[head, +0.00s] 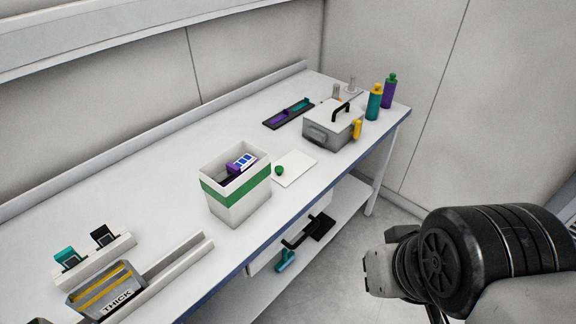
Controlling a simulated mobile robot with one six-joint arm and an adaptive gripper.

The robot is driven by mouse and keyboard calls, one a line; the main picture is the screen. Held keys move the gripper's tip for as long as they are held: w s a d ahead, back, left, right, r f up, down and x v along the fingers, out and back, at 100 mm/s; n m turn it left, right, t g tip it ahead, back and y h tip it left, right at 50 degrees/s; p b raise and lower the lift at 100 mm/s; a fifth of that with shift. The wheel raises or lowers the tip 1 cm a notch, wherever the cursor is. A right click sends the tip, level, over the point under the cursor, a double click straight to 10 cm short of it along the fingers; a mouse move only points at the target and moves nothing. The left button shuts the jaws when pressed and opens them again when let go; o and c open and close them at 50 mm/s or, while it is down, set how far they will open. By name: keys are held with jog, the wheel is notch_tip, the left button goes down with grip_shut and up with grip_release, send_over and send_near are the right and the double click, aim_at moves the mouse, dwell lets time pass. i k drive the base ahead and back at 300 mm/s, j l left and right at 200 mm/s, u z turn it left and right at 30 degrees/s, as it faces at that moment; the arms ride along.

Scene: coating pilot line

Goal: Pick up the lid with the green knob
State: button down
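The lid (298,166) is a flat white plate with a small green knob (280,170). It lies flat on the workbench, just right of a white bin with a green band (222,193). The bin stands open at the top and holds purple and blue-and-white items (240,165). The end of my arm, with what seems to be my gripper (376,274), is at the lower right, in front of the bench and well apart from the lid. Its fingers cannot be made out, and I see nothing held there.
A grey case with a black handle (328,128) stands behind the lid, with a yellow item (357,129) beside it. Teal (373,104) and purple (389,93) bottles stand at the far end. A dark tray (287,115) lies farther back. A grey "THICK" container (106,290) is at the lower left.

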aim_at(289, 168)
jog(key=i+u, duration=0.1)
jog(key=u, duration=0.25)
jog(key=i+l+u, duration=0.1)
jog(key=u, duration=0.3)
jog(key=l+u, duration=0.2)
jog(key=u, duration=0.15)
jog(key=i+l+u, duration=0.1)
jog(key=l, duration=0.2)
jog(key=i+l, duration=0.2)
jog(key=l, duration=0.15)
jog(key=i+l+u, duration=0.15)
jog(key=l, duration=0.2)
jog(key=i+l+u, duration=0.1)
jog(key=l, duration=0.25)
jog(key=i+l, duration=0.15)
jog(key=l, duration=0.2)
jog(key=u, duration=0.05)
